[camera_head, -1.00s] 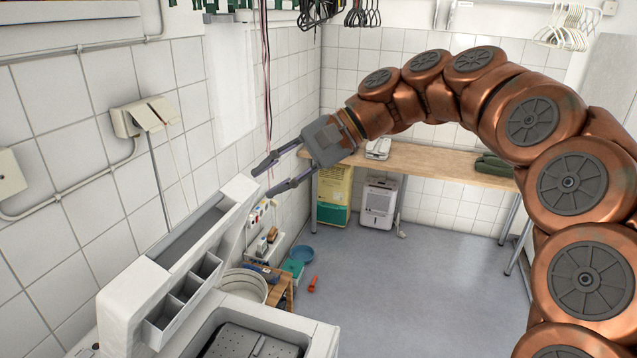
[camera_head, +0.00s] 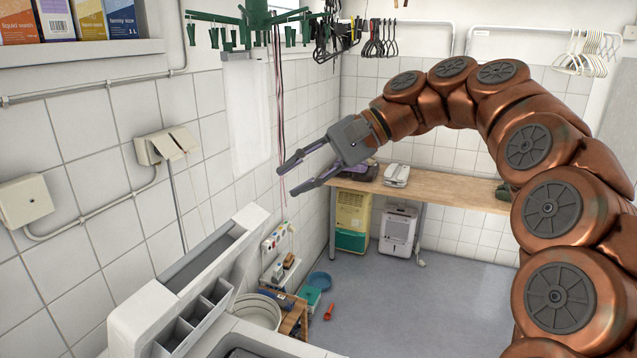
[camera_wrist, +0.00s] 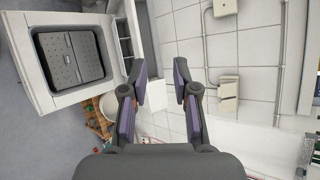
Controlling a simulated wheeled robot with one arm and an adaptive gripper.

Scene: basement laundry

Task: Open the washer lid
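The washer is a white machine at the lower left, with its top edge (camera_head: 262,340) cut off by the frame. In the wrist view, its white top rim (camera_wrist: 30,80) surrounds a dark grey perforated panel with a raised bar (camera_wrist: 70,58); I cannot tell whether this is the lid. An upright white console (camera_head: 150,312) with open compartments rises along its wall side. My gripper (camera_head: 288,181) is in the air above and beyond the machine, pointing toward the tiled wall. In the wrist view the fingers (camera_wrist: 159,78) are apart with nothing between them.
A wall socket box (camera_head: 165,146) and conduit are on the left wall. Cords (camera_head: 279,130) hang close to my fingertips. A white bucket (camera_head: 256,311) and small wooden stand (camera_head: 293,318) are beside the machine. A wooden table (camera_head: 450,188) stands behind; the grey floor (camera_head: 400,310) is open.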

